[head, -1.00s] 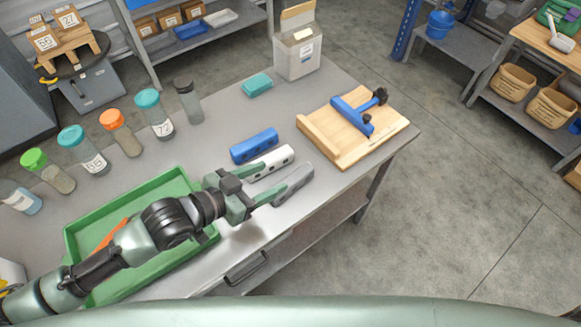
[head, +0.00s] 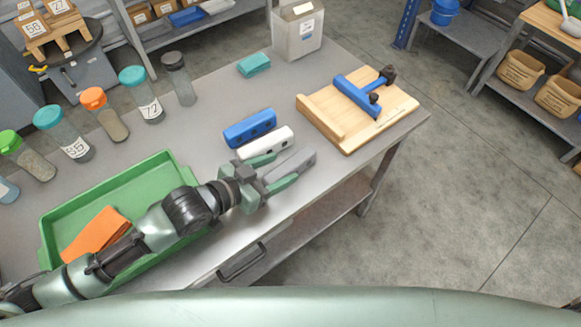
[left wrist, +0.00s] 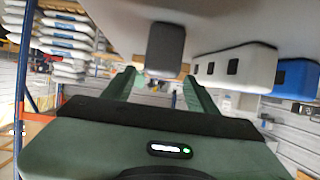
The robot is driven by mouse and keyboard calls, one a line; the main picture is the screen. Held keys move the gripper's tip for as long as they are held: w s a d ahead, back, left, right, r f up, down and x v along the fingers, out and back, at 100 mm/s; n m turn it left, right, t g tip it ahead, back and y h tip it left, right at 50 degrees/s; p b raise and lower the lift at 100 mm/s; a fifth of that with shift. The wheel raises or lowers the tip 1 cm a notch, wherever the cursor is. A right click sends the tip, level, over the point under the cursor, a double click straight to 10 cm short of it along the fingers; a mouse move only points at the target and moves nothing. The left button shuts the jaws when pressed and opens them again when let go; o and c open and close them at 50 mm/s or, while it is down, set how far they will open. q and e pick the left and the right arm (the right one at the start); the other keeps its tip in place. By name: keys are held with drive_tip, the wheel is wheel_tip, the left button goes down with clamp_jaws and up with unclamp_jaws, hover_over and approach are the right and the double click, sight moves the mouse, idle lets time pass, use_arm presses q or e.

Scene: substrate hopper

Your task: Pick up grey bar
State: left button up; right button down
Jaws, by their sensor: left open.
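The grey bar (head: 297,161) lies on the grey table near its front edge, to the right of the white bar. My left gripper (head: 282,170) is open, with its fingers on either side of the bar's near end; no grip shows. In the left wrist view the grey bar (left wrist: 166,50) stands ahead in the gap between the two fingers (left wrist: 162,88). The white bar (head: 265,142) and the blue bar (head: 250,128) lie beside it, and also show in the left wrist view as white (left wrist: 236,67) and blue (left wrist: 296,79). My right gripper is not in view.
A green tray (head: 172,166) with an orange cloth (head: 97,234) lies under my left forearm. A wooden board (head: 385,118) with a blue tool (head: 357,96) is to the right. Several capped bottles line the back left; a teal block (head: 254,65) and a white box (head: 298,32) stand behind.

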sight(286, 166)
use_arm(q)
drive_tip(key=x, duration=0.4)
drive_tip(key=shift+d+f, duration=0.1)
drive_tip(key=shift+d, duration=0.1)
clamp_jaws()
